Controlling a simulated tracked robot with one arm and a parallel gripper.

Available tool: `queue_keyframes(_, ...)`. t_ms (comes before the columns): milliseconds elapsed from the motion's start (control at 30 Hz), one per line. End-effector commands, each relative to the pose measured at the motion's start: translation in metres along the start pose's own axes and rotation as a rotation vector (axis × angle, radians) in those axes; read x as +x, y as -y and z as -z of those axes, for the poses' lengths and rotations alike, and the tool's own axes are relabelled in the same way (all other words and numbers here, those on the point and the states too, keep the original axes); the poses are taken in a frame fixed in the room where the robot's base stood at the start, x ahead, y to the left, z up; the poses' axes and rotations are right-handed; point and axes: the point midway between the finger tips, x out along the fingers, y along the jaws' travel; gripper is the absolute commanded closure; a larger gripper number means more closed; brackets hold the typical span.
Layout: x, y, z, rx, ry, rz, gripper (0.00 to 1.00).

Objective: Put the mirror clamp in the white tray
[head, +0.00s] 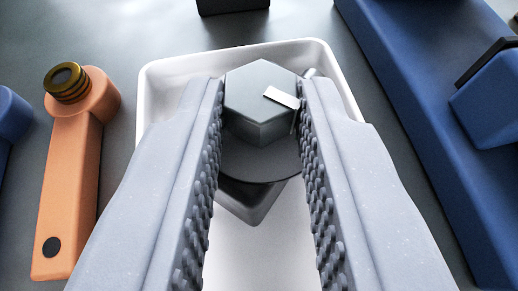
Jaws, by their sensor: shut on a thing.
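My gripper (261,110) is in the middle of the head view, its two grey studded fingers shut on a dark grey mirror clamp (258,95). The clamp has a hexagonal top with a small bright plate, a round part below it and a darker angular part under that. The white tray (168,75) lies behind and beneath the clamp. The clamp is over the tray's inside; whether it touches the tray floor I cannot tell. The fingers hide much of the tray's left and right sides.
An orange handle-like piece (72,180) with a brass threaded end lies left of the tray. Part of a blue object (10,115) shows at the left edge. A long blue piece (410,80) lies on the right. A black block (232,5) is at the top edge.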

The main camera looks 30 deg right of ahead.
Motion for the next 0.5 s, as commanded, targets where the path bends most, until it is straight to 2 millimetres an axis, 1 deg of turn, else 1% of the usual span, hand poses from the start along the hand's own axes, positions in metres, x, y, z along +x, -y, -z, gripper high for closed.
queue_keyframes(33,0.0028,-0.0007,-0.0055,0.000,-0.002,-0.001,1.00)
queue_keyframes(67,0.0031,-0.0006,-0.0064,0.001,-0.002,-0.001,1.00)
queue_keyframes(367,0.0022,0.0003,-0.0061,0.002,0.000,0.001,1.00)
queue_keyframes(400,0.0024,0.0002,-0.0066,0.003,0.000,0.001,0.73)
queue_keyframes(467,0.0023,0.0003,-0.0065,0.003,0.000,0.001,0.57)
queue_keyframes(500,0.0023,0.0003,-0.0065,0.003,0.000,0.001,0.57)
